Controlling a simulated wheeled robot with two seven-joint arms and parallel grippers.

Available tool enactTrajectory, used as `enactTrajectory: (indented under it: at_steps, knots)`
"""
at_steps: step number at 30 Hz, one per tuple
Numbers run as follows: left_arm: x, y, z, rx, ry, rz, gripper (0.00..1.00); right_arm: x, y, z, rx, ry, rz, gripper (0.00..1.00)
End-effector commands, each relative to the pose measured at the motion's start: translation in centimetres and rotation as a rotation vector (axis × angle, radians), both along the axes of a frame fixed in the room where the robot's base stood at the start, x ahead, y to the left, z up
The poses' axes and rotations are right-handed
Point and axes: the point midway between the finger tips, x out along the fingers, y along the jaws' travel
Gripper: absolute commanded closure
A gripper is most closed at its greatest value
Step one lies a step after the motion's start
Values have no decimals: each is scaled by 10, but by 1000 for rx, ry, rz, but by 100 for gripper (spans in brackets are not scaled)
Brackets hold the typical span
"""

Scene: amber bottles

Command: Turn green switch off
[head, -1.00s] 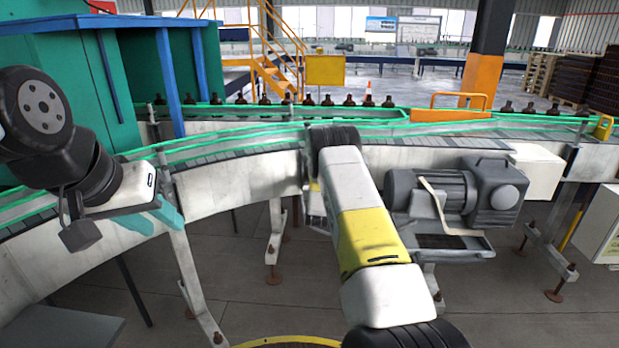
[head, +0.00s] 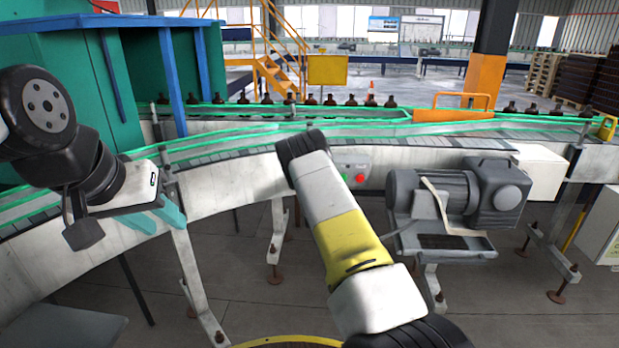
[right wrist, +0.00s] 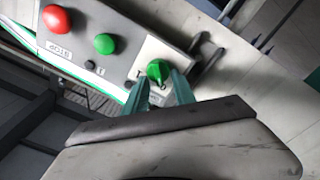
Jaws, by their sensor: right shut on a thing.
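The green switch (right wrist: 157,70) is a green knob on a white plate at the end of a grey control box (right wrist: 110,38). In the right wrist view my right gripper (right wrist: 161,86) has its teal fingers shut on the knob. In the head view my right arm hides that gripper and the switch; part of the control box (head: 352,166) shows just right of the arm. My left gripper (head: 156,219) is at the left, beside the conveyor, its fingers apart and empty.
A red button (right wrist: 56,18) and a round green button (right wrist: 104,44) sit on the same box. A grey motor (head: 435,193) juts out to the right. Green-railed conveyors carry amber bottles (head: 350,101) behind.

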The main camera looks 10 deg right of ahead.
Motion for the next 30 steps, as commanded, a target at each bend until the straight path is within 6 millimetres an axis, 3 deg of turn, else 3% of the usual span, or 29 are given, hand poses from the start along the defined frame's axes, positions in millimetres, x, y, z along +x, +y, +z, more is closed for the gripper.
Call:
enactTrajectory:
  at_steps: [18,19,21,22,30]
  knots:
    - [0,0,0,0,0,0,64,-1,0,-2,-39,16,0,100]
    - [0,0,0,0,0,0,64,-1,0,-3,-39,16,0,64]
    - [0,0,0,0,0,0,64,-1,0,-2,-38,15,0,51]
    - [0,0,0,0,0,0,64,-1,0,-2,-39,14,0,47]
    - [0,0,0,0,0,0,64,0,0,-1,-38,12,0,47]
